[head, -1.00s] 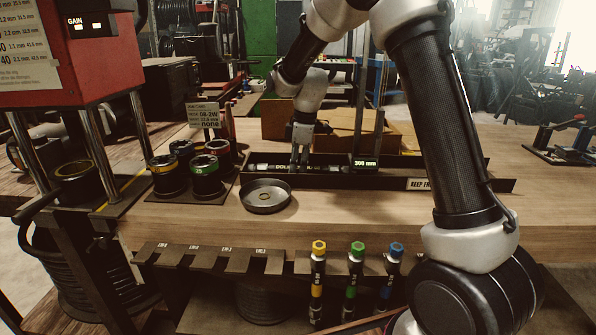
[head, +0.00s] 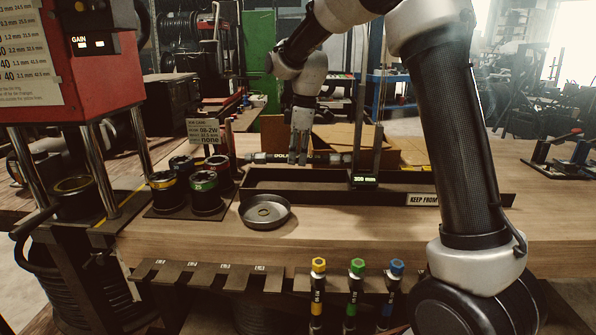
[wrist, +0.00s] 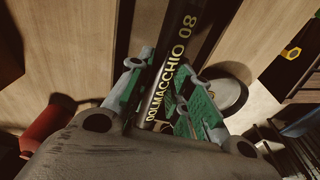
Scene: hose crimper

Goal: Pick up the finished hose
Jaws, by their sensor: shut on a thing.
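The finished hose (head: 326,157) is a black tube with pale lettering, held level above the dark trough (head: 300,190) on the bench. My gripper (head: 299,154) points down and is shut on the hose near its middle. In the wrist view the hose (wrist: 181,40) shows the words "DOLMACCHIO 08" and runs between the green finger pads of my gripper (wrist: 170,98). The hose is clear of the trough floor. Part of it is hidden behind my fingers.
A round metal dish (head: 265,211) sits in front of the trough. Several banded black cylinders (head: 206,190) stand to the left, beside the red press (head: 75,60). An upright post with a "350 mm" display (head: 364,180) stands at the trough. Cardboard boxes (head: 345,138) lie behind.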

